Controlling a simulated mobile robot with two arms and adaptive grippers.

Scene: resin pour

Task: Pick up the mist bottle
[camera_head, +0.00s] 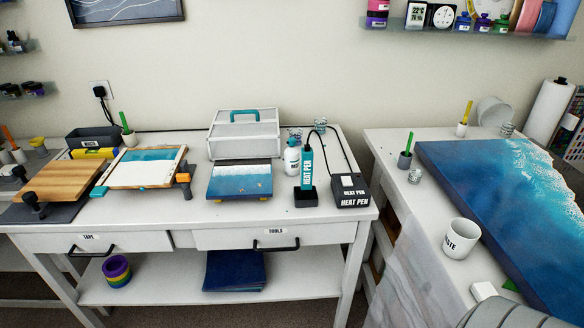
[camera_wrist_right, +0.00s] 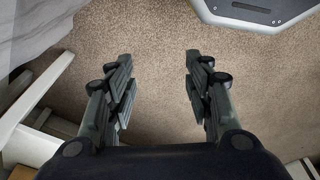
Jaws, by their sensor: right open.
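The mist bottle, a small white bottle (camera_head: 292,160) with a blue top and a dark label, appears to stand upright on the white table in the head view. It is between the white case and the heat pen, whose stand is just in front and to its right. My right gripper (camera_wrist_right: 158,95) shows only in the right wrist view. Its two dark fingers are wide apart with nothing between them, over brown carpet and away from the bottle. My left gripper is not in view.
A heat pen (camera_head: 307,168) and its black control box (camera_head: 350,190) crowd the bottle's right. The white case (camera_head: 244,136) and a blue sea panel (camera_head: 240,184) are on its left. A second table with a large ocean panel (camera_head: 490,190) and a waste cup (camera_head: 460,238) is at right.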

